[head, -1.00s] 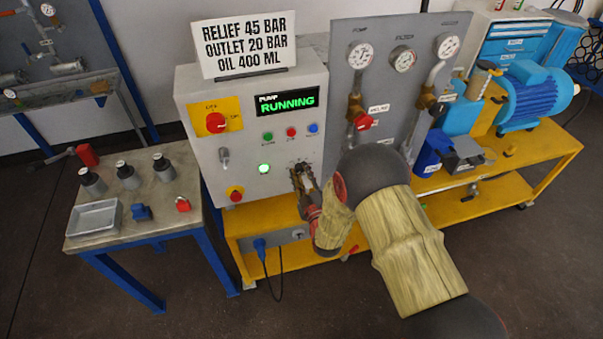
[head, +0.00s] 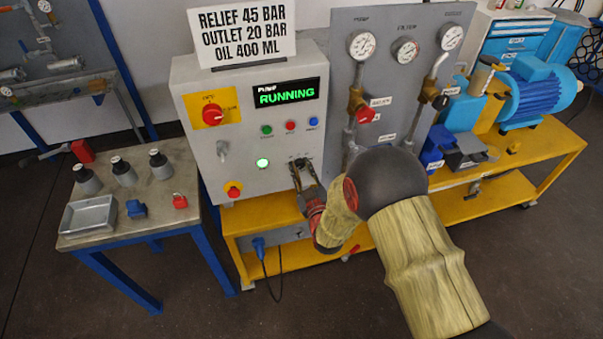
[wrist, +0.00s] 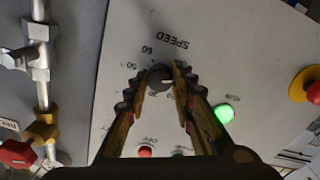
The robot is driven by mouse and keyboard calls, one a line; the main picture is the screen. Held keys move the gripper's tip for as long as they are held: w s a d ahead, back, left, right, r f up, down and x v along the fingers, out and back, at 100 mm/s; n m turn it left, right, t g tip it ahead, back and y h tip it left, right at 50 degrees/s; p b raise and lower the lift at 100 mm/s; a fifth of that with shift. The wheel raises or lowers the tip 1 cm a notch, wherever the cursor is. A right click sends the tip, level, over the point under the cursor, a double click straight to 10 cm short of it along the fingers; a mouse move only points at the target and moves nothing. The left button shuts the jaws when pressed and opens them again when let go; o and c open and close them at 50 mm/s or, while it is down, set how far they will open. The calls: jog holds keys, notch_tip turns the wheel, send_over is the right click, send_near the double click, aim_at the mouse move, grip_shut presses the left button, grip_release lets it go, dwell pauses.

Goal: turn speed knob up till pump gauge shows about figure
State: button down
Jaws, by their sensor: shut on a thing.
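The speed knob (wrist: 160,77) is a small dark round knob with a light pointer mark, on the grey panel under the printed word SPEED in the wrist view. My gripper (wrist: 161,82) is shut on it, one finger on each side. In the head view my gripper (head: 303,174) reaches the lower right of the control cabinet (head: 190,160) and hides the knob. The pump gauge (head: 362,45) is the left dial at the top of the grey board; its reading is too small to tell. The cabinet display (head: 286,93) reads PUMP RUNNING.
A red emergency button (wrist: 313,92) and a lit green lamp (wrist: 225,113) are near my fingers. A red-handled valve (head: 365,113) stands right of the cabinet. A sign (head: 243,33) stands on top. A side table (head: 95,235) with bottles is at the left.

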jog(key=shift+f+m, duration=0.1)
jog(key=shift+m, duration=0.4)
jog(key=c, duration=1.5)
grip_release()
jog(key=v, duration=1.2)
